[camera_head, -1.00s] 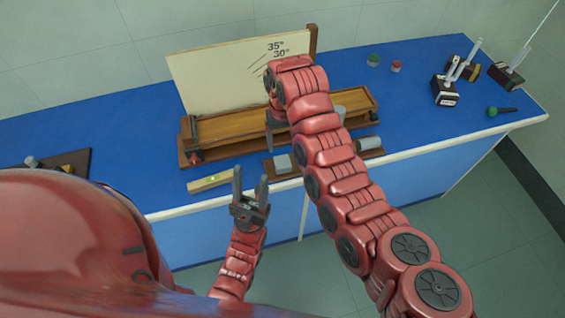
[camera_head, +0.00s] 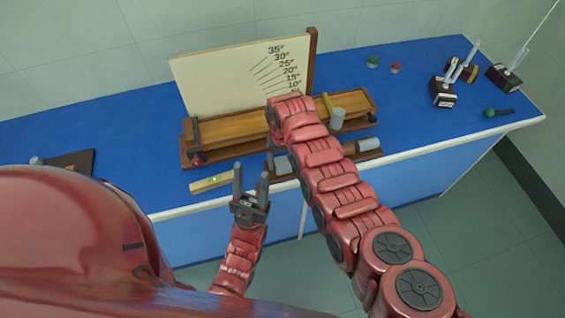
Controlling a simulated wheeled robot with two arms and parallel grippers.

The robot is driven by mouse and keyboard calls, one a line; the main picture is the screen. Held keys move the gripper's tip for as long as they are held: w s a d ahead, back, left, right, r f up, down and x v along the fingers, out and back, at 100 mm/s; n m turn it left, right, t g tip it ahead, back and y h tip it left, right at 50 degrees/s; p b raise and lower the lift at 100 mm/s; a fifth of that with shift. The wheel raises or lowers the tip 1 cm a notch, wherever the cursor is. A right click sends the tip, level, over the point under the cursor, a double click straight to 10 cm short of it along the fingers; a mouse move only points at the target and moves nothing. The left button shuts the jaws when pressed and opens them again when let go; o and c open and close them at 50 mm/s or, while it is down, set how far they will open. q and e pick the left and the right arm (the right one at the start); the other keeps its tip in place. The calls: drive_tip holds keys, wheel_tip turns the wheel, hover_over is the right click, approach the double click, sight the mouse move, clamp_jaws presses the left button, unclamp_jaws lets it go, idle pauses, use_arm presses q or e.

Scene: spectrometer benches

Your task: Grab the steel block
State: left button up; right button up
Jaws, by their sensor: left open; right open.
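A grey steel block (camera_head: 283,166) sits toward the left end of the low wooden tray at the front of the blue bench, partly hidden by my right gripper. My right gripper (camera_head: 273,158) points down from the end of the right arm, open, right at the block. Its fingers are mostly hidden by the arm, so I cannot tell whether they touch or straddle the block. My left gripper (camera_head: 250,178) is open and empty, fingers pointing up in the picture, in front of the bench edge and left of the block.
A wooden ramp (camera_head: 230,128) with an angle board (camera_head: 225,80) stands behind. One grey cylinder (camera_head: 337,118) is by the ramp; another (camera_head: 368,145) lies on the tray's right end. A spirit level (camera_head: 211,183) lies at left. Dark stands (camera_head: 443,93) occupy the back right.

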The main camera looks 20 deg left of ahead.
drive_tip(key=shift+f, duration=0.35)
clamp_jaws()
drive_tip(key=shift+r, duration=0.15)
